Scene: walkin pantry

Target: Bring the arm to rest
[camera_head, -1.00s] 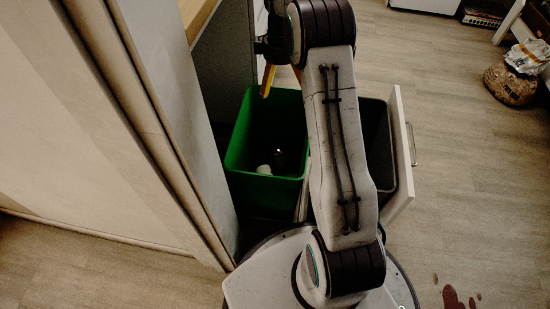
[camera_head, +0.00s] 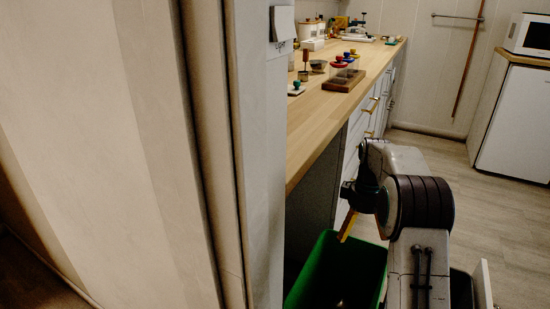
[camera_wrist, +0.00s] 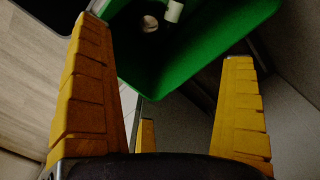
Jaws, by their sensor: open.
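My gripper (camera_wrist: 170,85) is open and empty. Its yellow fingers stand wide apart in the wrist view, with nothing between them but the scene beyond. In the head view one yellow finger (camera_head: 347,225) shows above the green bin; the rest of the gripper is hidden behind my arm. My arm is bent at the dark joint over the bins. The green bin (camera_head: 318,275) stands below and left of my arm. In the wrist view the same green bin (camera_wrist: 215,65) holds a small white cylinder (camera_wrist: 173,11) and a pale round item (camera_wrist: 150,23).
A tall pale panel (camera_head: 262,170) stands close on the left. A wooden counter (camera_head: 330,110) carries jars and small items. The pull-out drawer front (camera_head: 484,285) is at the lower right. A white fridge (camera_head: 515,120) with a microwave (camera_head: 527,34) stands at the back. Floor (camera_head: 500,220) is clear at right.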

